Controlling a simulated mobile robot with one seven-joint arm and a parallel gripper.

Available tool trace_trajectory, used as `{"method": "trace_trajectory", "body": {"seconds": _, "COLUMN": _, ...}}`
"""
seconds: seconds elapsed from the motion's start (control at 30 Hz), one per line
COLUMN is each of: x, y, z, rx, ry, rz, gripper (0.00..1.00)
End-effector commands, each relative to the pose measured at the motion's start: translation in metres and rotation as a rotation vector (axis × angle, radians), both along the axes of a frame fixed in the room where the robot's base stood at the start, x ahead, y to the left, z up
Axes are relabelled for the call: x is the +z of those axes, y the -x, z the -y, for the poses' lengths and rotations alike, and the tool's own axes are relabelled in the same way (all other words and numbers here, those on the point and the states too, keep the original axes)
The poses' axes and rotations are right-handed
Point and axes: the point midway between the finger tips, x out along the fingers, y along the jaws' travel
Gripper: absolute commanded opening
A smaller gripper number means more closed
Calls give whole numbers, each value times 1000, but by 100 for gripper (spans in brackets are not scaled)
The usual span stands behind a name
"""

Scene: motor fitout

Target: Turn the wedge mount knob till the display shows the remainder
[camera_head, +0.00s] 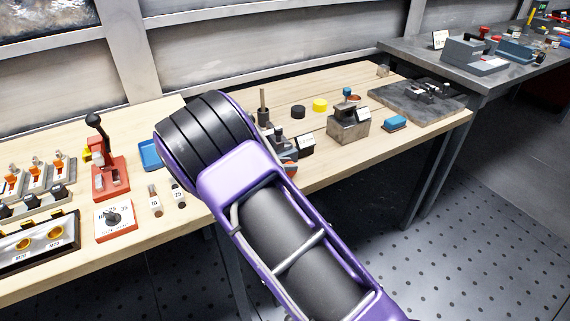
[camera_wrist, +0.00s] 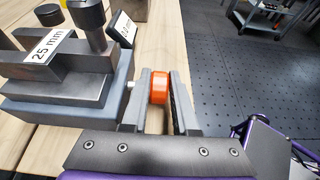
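The wedge mount (camera_wrist: 85,75) is a grey stepped block with a "25 mm" label, on the left of the wrist view. Its orange knob (camera_wrist: 159,88) sits at its right side, on a short pale shaft. My gripper (camera_wrist: 160,90) has one finger on each side of the knob and looks closed on it; the knob fills the gap at the fingertips. A small black display (camera_wrist: 122,29) with pale digits stands behind the mount, tilted and too small to read. It also shows in the head view (camera_head: 306,146), where my arm partly hides the mount and hides my fingers.
Black (camera_head: 298,112) and yellow (camera_head: 320,105) round pieces lie behind on the wooden bench (camera_head: 385,150). A red lever press (camera_head: 110,175) and dial box (camera_head: 115,219) stand left.

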Motion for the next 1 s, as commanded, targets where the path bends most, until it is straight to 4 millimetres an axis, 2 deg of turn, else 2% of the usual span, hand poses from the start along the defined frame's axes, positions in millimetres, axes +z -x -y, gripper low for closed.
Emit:
{"method": "trace_trajectory", "body": {"seconds": 0.03, "x": 0, "y": 0, "z": 0, "rx": 0, "ry": 0, "rz": 0, "gripper": 9}}
{"method": "trace_trajectory", "body": {"seconds": 0.1, "x": 0, "y": 0, "z": 0, "rx": 0, "ry": 0, "rz": 0, "gripper": 0}}
{"method": "trace_trajectory", "body": {"seconds": 0.57, "x": 2, "y": -1, "z": 1, "rx": -2, "ry": -41, "rz": -25, "gripper": 0}}
{"method": "trace_trajectory", "body": {"seconds": 1.0, "x": 10, "y": -7, "z": 10, "rx": -5, "ry": -316, "rz": -207, "gripper": 0}}
